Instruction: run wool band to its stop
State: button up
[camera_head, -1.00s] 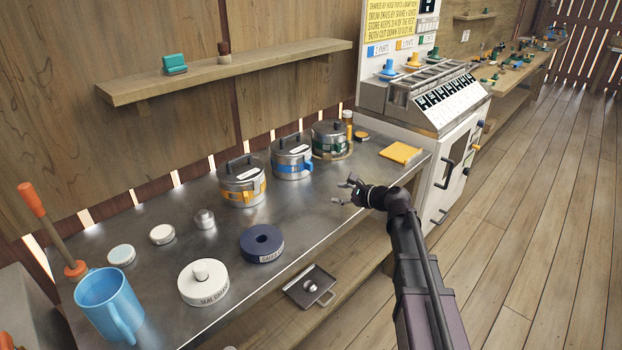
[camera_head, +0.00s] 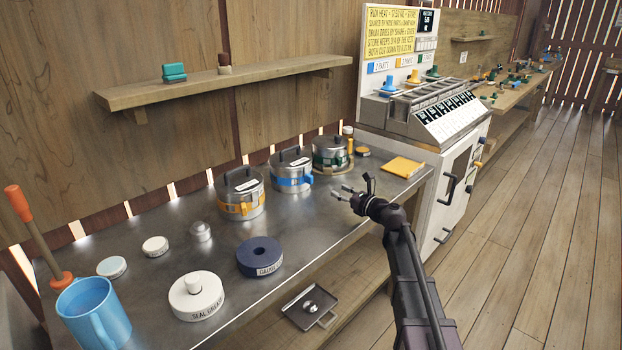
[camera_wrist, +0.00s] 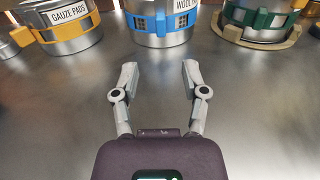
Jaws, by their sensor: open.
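The wool tin (camera_head: 291,160) is a steel lidded drum with a blue band (camera_head: 291,183) around its lower part. It is the middle of three banded tins on the steel bench. In the wrist view the blue band (camera_wrist: 148,22) shows at the top, under a label reading "WOOL" and cut off by the frame. My gripper (camera_head: 341,191) is open and empty, low over the bench to the right of the tin. In the wrist view its two fingers (camera_wrist: 159,67) point toward the tin, with bare bench between. Whether the band is at its stop cannot be told.
The gauze tin with its orange band (camera_head: 239,205) stands left of the wool tin. A green-banded tin (camera_head: 331,155) on a tan ring stands right. A yellow pad (camera_head: 403,167) lies at the right.

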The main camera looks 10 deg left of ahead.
aim_at(312, 177)
jog(key=x, duration=1.3)
jog(key=shift+w+a, duration=0.2)
jog(key=shift+w, duration=0.05)
grip_shut()
